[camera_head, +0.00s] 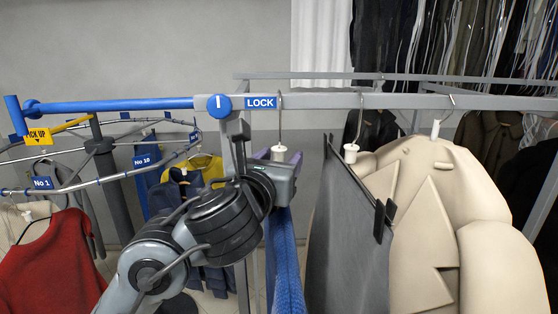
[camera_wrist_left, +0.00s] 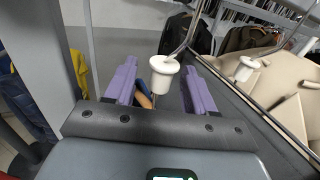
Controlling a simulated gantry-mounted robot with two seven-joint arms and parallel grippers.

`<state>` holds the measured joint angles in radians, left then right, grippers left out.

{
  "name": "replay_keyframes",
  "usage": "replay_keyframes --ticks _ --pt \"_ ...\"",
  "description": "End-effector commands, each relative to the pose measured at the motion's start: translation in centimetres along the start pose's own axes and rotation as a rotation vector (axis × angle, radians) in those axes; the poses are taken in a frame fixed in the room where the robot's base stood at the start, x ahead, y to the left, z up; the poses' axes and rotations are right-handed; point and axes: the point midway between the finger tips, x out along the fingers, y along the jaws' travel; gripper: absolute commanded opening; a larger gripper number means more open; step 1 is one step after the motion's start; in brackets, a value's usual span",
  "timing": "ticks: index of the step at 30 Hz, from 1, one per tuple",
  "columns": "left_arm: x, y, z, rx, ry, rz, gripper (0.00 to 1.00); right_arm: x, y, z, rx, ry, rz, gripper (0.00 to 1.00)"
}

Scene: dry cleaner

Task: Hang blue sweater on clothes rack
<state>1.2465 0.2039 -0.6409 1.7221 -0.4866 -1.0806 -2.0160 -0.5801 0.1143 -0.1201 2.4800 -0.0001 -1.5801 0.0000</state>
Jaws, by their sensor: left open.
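The blue sweater (camera_head: 286,262) hangs from a hanger with a white neck (camera_head: 278,152), which also shows in the left wrist view (camera_wrist_left: 163,72). The hanger's wire hook goes up to the grey rail of the clothes rack (camera_head: 325,101), just right of the LOCK label. My left gripper (camera_head: 281,157) is at the hanger neck. In the left wrist view its two purple fingers (camera_wrist_left: 160,84) stand apart on either side of the white neck, with visible gaps. My arm hides part of the sweater. My right gripper is not in view.
Right of the sweater, a dark grey garment (camera_head: 345,225) and a beige coat (camera_head: 435,220) hang close by on the grey rail. Left are a blue bar (camera_head: 120,105), a curved numbered rail (camera_head: 100,183) and a red sweater (camera_head: 55,262). A LOCK label (camera_head: 260,102) sits beside a blue knob.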

Motion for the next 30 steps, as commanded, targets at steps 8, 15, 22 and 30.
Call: replay_keyframes --ticks 8,15,22,30 --pt "-0.5 0.0 -0.2 -0.001 0.003 -0.001 0.55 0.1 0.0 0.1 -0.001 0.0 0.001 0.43" --pt "-3.7 -0.1 0.0 -0.001 0.001 -0.003 0.55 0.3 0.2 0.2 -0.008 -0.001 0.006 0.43" --pt "-7.4 -0.2 0.1 -0.002 0.001 -0.005 0.55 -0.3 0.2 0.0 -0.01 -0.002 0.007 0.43" --pt "-10.1 -0.2 0.2 -0.001 0.001 -0.004 0.55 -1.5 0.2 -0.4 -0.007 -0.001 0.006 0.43"
